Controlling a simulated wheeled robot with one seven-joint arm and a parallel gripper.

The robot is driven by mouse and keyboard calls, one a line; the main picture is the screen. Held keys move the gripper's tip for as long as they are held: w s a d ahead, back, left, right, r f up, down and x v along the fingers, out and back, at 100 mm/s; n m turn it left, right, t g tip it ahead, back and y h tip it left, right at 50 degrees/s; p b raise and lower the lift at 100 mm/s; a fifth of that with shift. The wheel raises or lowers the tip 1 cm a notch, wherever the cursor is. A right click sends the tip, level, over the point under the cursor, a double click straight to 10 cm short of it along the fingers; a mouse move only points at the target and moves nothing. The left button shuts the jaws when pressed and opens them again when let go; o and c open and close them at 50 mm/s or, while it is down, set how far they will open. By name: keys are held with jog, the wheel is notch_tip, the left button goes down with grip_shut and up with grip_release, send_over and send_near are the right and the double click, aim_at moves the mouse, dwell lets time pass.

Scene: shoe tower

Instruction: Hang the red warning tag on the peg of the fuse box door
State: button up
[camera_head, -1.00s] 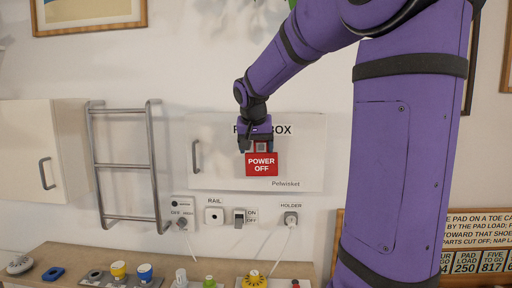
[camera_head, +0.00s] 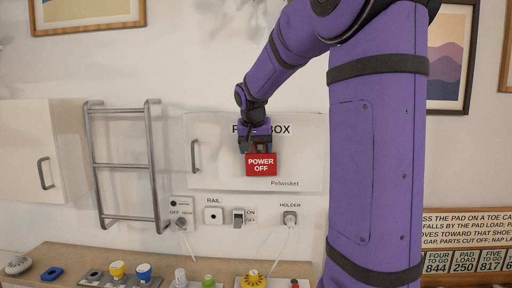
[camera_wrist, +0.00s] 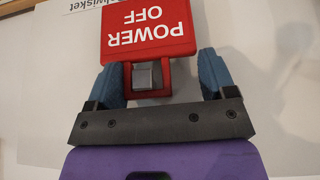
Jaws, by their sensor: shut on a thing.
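The red warning tag (camera_head: 261,165), lettered POWER OFF, is upright in front of the fuse box door (camera_head: 305,160). My gripper (camera_head: 256,146) is above the tag and shut on it. In the wrist view, the blue fingers of my gripper (camera_wrist: 162,78) are at either side of the tag (camera_wrist: 150,28), near its red open frame. A grey square peg (camera_wrist: 147,75) shows inside that frame. I cannot tell how far the peg passes through it. In the head view my gripper and the tag mostly hide the peg.
The door handle (camera_head: 195,156) is at the door's left. A metal rack (camera_head: 125,165) and a white cabinet (camera_head: 40,155) are farther left. Sockets and a switch (camera_head: 238,217) sit below the door, above a wooden shelf (camera_head: 60,258) with several small items.

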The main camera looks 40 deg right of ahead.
dwell(0.4)
jog(key=o, duration=1.1)
jog(key=v, duration=1.1)
jog(key=s+a+f+n+t+y, duration=0.1)
jog(key=s+a+f+n+y, duration=0.1)
jog(key=s+a+f+n, duration=0.2)
jog(key=s+a+f+n+y, duration=0.2)
jog(key=s+a+f+n, duration=0.3)
jog(key=s+a+f, duration=0.5)
jog(key=s+a, duration=0.7)
jog(key=a, duration=0.1)
jog(key=shift+s+t, duration=0.25)
jog(key=shift+t, duration=0.15)
